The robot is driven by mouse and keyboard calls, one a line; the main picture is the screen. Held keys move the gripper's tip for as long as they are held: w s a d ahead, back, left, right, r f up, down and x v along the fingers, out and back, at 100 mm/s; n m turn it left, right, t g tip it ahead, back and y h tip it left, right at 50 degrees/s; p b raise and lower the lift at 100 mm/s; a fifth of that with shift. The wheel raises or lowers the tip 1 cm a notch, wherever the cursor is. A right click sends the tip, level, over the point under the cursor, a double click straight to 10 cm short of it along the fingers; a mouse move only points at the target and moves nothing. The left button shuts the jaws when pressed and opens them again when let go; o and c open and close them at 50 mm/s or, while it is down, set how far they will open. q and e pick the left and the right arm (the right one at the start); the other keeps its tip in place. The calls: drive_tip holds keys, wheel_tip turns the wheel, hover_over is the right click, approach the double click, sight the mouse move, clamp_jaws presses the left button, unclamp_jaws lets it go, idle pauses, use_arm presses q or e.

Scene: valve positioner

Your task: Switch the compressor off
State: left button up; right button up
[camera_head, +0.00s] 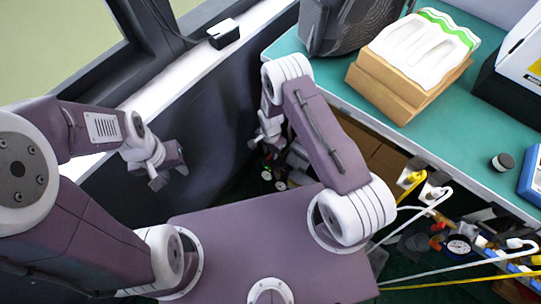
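I cannot make out a compressor or its switch for certain. Small round gauges and dark fittings (273,180) show low under the bench, partly hidden by my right arm. Another round gauge (458,247) sits among tubes and fittings at the lower right. My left gripper (169,177) hangs empty in front of the dark wall panel at the left, with its fingers apart. My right gripper (266,142) points down beside the bench's left edge, just above the gauges. It is small and partly covered by my arm, so its opening is unclear.
The teal bench (450,135) fills the upper right. It carries a cardboard box with white packets (420,50), a dark grey bin (345,25), and a small black knob-like piece (502,162). White and yellow tubes (430,200) run below its front edge. A white sill (190,65) lies at the upper left.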

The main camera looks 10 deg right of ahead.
sight(271, 157)
wheel_tip(271, 157, down, 2)
drive_tip(key=shift+f, duration=0.2)
clamp_jaws()
